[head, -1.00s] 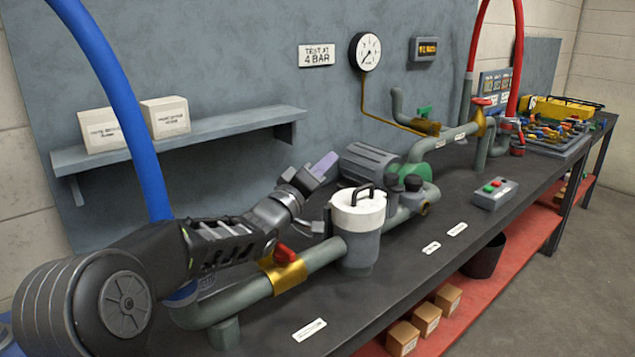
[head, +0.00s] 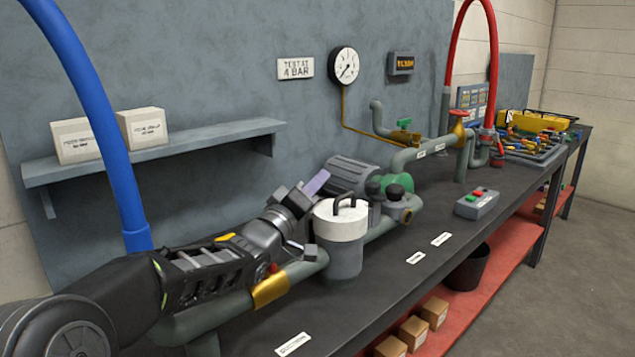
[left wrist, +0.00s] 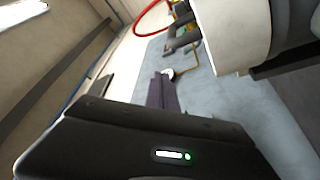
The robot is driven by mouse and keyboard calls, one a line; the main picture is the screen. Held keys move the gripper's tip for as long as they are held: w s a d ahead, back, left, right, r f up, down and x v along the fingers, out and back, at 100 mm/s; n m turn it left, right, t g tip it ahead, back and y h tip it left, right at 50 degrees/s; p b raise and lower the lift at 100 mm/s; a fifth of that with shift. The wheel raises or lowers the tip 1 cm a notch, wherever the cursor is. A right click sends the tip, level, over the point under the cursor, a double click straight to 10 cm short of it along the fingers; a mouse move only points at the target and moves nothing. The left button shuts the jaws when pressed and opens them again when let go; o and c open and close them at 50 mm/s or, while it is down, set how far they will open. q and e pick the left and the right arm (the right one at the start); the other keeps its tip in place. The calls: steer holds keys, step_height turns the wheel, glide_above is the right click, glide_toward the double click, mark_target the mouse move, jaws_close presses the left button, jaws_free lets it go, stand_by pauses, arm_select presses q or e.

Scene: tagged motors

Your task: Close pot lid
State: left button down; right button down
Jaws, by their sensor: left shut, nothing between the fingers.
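The grey pot (head: 342,257) stands upright in the pipe run on the bench. Its white lid (head: 327,214) with a dark loop handle (head: 345,203) sits on top and looks level. Whether it is fully seated or latched I cannot tell. My left gripper (head: 317,182) is shut and empty, just behind and left of the lid, its purple finger pointing up and right. In the left wrist view the purple finger (left wrist: 161,93) shows, with the white lid (left wrist: 232,35) close at upper right. A small grey block (head: 310,253) is left of the pot. My right gripper is out of view.
A grey motor (head: 352,176) lies behind the pot. A pipe with a brass collar (head: 270,290) runs to its left, below my forearm. A button box (head: 477,204) is at right. A blue hose (head: 100,130) arches over my left arm.

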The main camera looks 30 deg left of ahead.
arm_select(q)
steer(key=shift+s, duration=0.1)
steer(key=shift+s+f, duration=0.1)
steer(key=shift+s, duration=0.2)
steer(key=s, duration=1.2)
steer(key=shift+s, duration=0.2)
steer(key=shift+a, duration=0.1)
